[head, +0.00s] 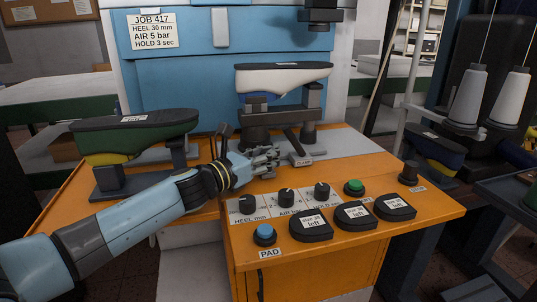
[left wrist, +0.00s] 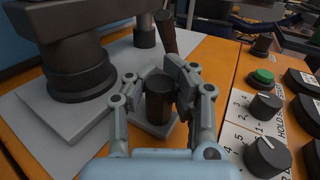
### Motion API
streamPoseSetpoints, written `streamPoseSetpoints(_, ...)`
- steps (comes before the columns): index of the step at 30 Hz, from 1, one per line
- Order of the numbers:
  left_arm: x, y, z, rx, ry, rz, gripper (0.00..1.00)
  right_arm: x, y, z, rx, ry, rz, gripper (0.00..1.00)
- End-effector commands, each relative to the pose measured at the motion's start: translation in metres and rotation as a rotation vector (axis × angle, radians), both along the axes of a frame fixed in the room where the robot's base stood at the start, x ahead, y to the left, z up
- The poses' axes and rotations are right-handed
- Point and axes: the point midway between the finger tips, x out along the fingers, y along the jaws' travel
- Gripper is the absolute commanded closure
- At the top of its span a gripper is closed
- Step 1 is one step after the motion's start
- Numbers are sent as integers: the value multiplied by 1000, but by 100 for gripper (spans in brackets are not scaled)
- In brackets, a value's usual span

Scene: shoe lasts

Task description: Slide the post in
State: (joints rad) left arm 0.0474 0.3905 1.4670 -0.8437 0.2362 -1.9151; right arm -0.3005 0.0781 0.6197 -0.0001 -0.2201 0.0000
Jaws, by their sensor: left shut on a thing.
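My left gripper (head: 266,159) reaches over the orange bench in front of the machine. In the left wrist view its fingers (left wrist: 159,92) are shut around a short dark brown upright knob (left wrist: 159,103). The knob stands on a light grey plate (left wrist: 150,127). Behind it, a thick dark grey post (left wrist: 80,78) stands on the plate, apart from the fingers. In the head view the post area (head: 256,136) is partly hidden by my gripper. A white and dark shoe last (head: 285,78) sits on the holder above. My right gripper is not in view.
A dark lever (left wrist: 166,32) stands close behind the gripper. A green last (head: 134,125) rests on a stand at left. Dials (head: 286,196), a green button (head: 354,187), a blue PAD button (head: 264,234) and several black pads (head: 353,214) crowd the front right.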

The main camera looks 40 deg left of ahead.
Motion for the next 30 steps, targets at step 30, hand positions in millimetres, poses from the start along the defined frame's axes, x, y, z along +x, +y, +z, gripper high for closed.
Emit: streamPoseSetpoints(30,32,-33,-4,-5,6,-6,71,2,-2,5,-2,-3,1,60)
